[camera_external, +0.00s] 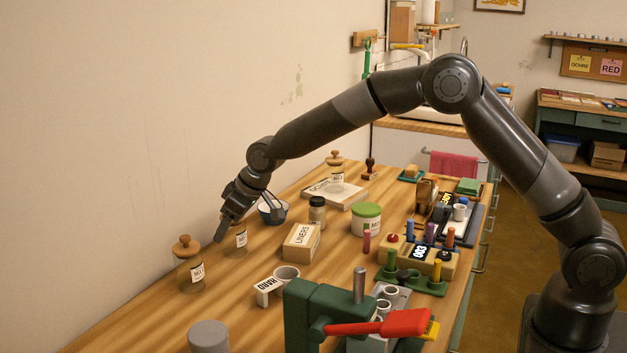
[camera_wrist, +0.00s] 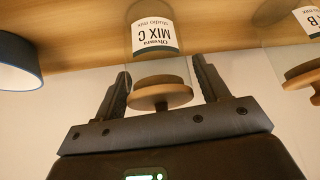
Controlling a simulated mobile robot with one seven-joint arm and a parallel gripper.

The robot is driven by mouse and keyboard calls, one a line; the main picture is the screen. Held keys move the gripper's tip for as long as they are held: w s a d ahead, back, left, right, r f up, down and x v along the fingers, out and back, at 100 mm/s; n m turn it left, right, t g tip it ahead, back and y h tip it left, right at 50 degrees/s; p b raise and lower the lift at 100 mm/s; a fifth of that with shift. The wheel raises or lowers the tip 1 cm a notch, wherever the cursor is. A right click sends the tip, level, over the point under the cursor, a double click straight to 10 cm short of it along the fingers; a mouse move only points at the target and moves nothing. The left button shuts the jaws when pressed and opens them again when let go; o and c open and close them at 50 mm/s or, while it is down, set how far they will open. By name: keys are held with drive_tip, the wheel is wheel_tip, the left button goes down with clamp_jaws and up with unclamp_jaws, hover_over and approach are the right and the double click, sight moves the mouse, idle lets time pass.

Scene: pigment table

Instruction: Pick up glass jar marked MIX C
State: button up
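The glass jar marked MIX C (camera_wrist: 157,36) shows upside down in the middle of the wrist view, with a white label and a round wooden stopper. My gripper (camera_wrist: 160,85) is open, with one finger on each side of the jar's stopper and upper part. Gaps show between the fingers and the jar. In the external view my gripper (camera_external: 229,222) reaches down at this jar (camera_external: 237,247) near the wall, and hides its top. A similar jar (camera_external: 191,272) with a wooden stopper stands to its left; its label, partly cut off in the wrist view (camera_wrist: 308,20), ends in B.
A blue cup or bowl (camera_external: 273,212) stands close on the right; it also shows in the wrist view (camera_wrist: 18,62). A LINERS box (camera_external: 301,242), a small dark-lidded jar (camera_external: 317,212) and a green-lidded tub (camera_external: 366,219) stand farther right. Bare wood lies in front of the jars.

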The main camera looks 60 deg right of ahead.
drive_tip(key=c, duration=0.9)
drive_tip(key=shift+r, duration=0.1)
